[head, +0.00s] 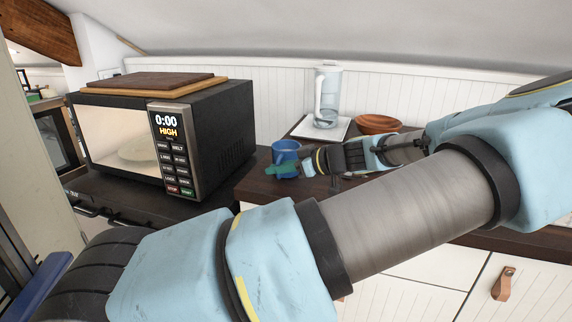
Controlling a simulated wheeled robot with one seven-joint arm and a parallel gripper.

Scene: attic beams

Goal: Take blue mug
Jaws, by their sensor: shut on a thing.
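The blue mug (287,150) is in the head view, over the dark countertop to the right of the microwave. My gripper (284,170) reaches it from the right, with its green fingertips at the mug's lower front. The gripper is shut on the mug. The mug looks about upright. The fingers hide part of its lower side, and I cannot tell whether its base touches the counter.
A black microwave (228,125) with wooden boards (150,88) on top stands close on the left. Behind the mug, a clear pitcher (327,97) stands on a white tray (341,132), beside a brown bowl (378,124). The dark counter (250,188) has its front edge just before the gripper.

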